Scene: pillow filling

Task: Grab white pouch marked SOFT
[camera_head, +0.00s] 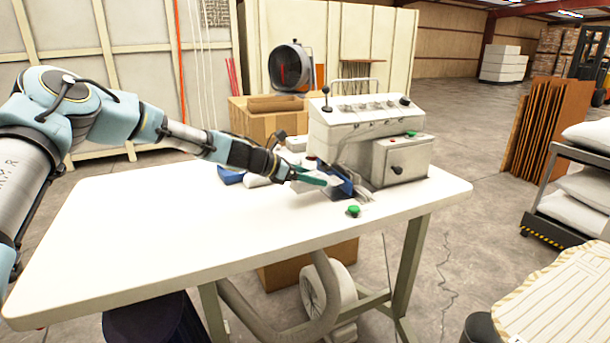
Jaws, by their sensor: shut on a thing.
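My gripper (322,180) reaches in from the left, low over the white table, in front of the grey-white machine. It is shut on a small pale thing (332,179) at its fingertips. That thing looks like a white pouch, but it is partly hidden by the teal finger and too small to show any marking.
The machine (365,130) stands close behind my gripper. A blue item (230,175) and a whitish one (257,181) lie behind my forearm. The white table (160,240) is clear at left and front. A cart with white sacks (585,187) stands right.

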